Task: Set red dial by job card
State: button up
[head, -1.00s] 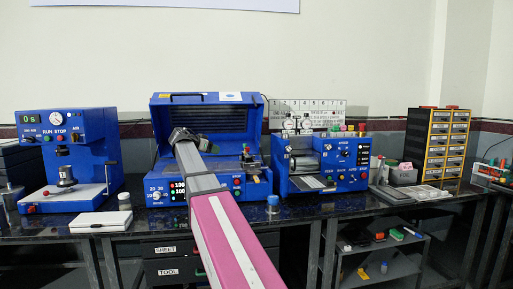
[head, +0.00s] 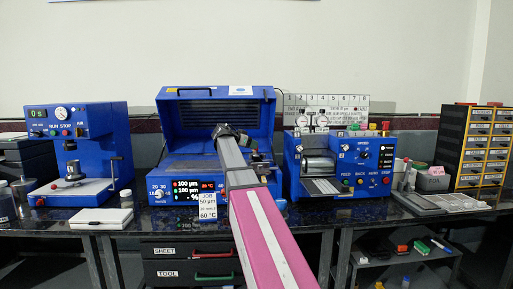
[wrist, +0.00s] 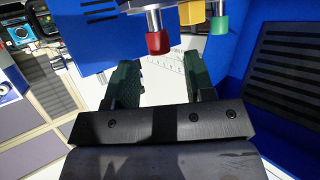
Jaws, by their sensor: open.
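The red-capped knob (head: 386,125) stands on top of the right blue machine (head: 293,165), beside yellow and green ones. In the wrist view the red knob (wrist: 157,42) hangs at the top, just beyond my gripper. The job card (head: 207,208) hangs at the front of the middle blue machine and shows 50 µm and 60 °C; its middle line is too small to read surely. My gripper (wrist: 160,75) is open, with nothing between its green fingers. In the head view my gripper (head: 228,131) is before the middle machine's raised lid, left of the red knob and apart from it.
The raised lid (head: 195,120) stands close to my gripper; its slatted inside fills the wrist view's right side. Two round gauges (head: 311,122) and a numbered board (head: 330,102) are at the right machine.

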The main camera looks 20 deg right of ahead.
jog(key=shift+x, duration=2.1)
grip_shut()
jog(key=shift+s+n+t, duration=0.1)
jog(key=shift+n+t, duration=0.2)
jog(key=n+t+y, duration=0.2)
jog(key=n+t, duration=0.1)
jog(key=shift+s+n+t+y, duration=0.1)
jog(key=shift+n+t+y, duration=0.2)
jog(key=shift+t, duration=0.1)
jog(key=n+t+y, duration=0.1)
jog(key=n+y, duration=0.1)
jog(key=n+t+y, duration=0.2)
jog(key=n+y, duration=0.1)
jog(key=shift+w, duration=0.2)
jog(key=shift+n+y, duration=0.3)
jog(key=shift+n, duration=0.1)
